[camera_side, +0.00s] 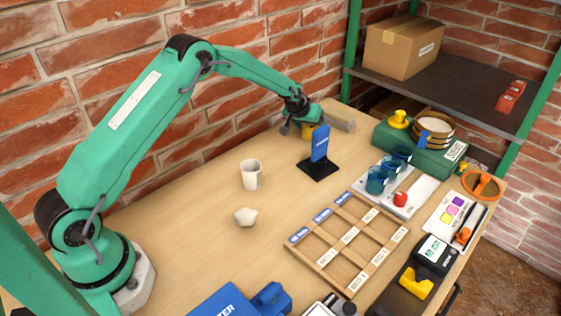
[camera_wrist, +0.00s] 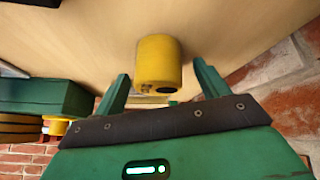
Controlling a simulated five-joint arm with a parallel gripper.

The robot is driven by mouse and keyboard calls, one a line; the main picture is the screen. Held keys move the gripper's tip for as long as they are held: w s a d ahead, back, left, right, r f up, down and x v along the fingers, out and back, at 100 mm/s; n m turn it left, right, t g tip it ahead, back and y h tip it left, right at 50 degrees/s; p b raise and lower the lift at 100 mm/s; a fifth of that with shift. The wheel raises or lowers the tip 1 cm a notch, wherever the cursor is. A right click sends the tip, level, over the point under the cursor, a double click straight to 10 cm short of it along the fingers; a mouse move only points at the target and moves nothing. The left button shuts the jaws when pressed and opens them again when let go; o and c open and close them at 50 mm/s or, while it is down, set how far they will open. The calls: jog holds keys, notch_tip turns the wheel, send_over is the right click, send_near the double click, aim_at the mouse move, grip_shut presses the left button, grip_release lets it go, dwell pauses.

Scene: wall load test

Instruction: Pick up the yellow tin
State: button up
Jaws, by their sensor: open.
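The yellow tin (camera_wrist: 158,62) stands between the two spread fingers of my gripper (camera_wrist: 161,72) in the wrist view, with a visible gap on each side. A dark round spot shows on the tin's near end. In the side view the tin (camera_side: 307,131) is partly hidden by my gripper (camera_side: 317,128), which is at the back of the wooden table near the brick wall. My gripper is open and not closed on the tin.
A white mug (camera_side: 251,174) and a pale lump (camera_side: 246,216) stand left. A compartment tray (camera_side: 345,245) lies in front.

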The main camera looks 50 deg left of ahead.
jog(key=shift+c, duration=0.4)
jog(key=c, duration=1)
jog(key=shift+r, duration=0.6)
jog(key=shift+c, duration=1.1)
notch_tip(320, 180, up, 8)
jog(key=shift+r, duration=0.45)
jog(key=shift+r, duration=0.1)
